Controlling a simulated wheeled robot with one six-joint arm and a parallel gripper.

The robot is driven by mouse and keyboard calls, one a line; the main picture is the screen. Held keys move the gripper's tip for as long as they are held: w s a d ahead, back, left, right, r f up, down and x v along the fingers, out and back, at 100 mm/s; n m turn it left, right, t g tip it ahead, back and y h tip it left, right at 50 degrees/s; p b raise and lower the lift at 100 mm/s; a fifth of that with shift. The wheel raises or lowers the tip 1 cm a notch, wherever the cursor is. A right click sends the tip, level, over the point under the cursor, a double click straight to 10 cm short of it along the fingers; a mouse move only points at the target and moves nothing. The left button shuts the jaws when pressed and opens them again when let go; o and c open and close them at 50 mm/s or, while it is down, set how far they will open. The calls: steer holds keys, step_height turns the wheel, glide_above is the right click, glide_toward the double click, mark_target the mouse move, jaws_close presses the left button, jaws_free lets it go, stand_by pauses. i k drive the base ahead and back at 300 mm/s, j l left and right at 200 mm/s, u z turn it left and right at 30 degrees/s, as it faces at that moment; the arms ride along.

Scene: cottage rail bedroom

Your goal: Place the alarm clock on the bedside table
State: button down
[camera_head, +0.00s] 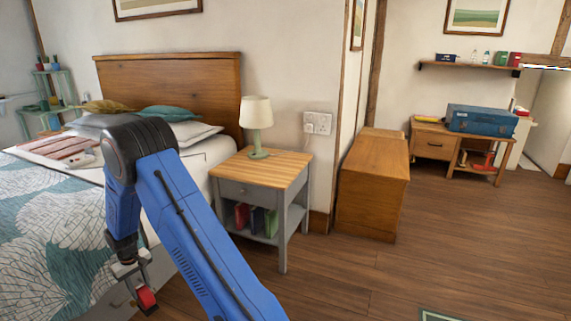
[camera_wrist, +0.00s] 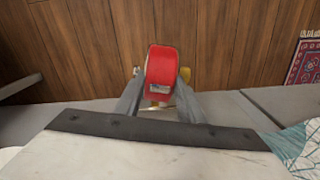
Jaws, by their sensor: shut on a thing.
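The red alarm clock (camera_head: 146,296) is held in my gripper (camera_head: 137,284), low beside the bed at the lower left of the head view. In the wrist view the clock (camera_wrist: 158,64) sits between the two grey fingers of my gripper (camera_wrist: 157,82), which is shut on it, above the wooden floor. Its face cannot be made out. The bedside table (camera_head: 280,172) has a wooden top and grey sides, and stands right of the bed. My gripper is left of the table and apart from it.
A cream lamp with a green base (camera_head: 257,121) stands at the back of the tabletop; the front is clear. Books (camera_head: 257,219) fill part of its lower shelf. The bed (camera_head: 40,205) is at left, a wooden chest (camera_head: 375,187) at right. Floor in front is free.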

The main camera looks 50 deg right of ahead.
mark_target(262, 171)
steer(key=i+j+z, duration=0.1)
steer(key=z, duration=1.25)
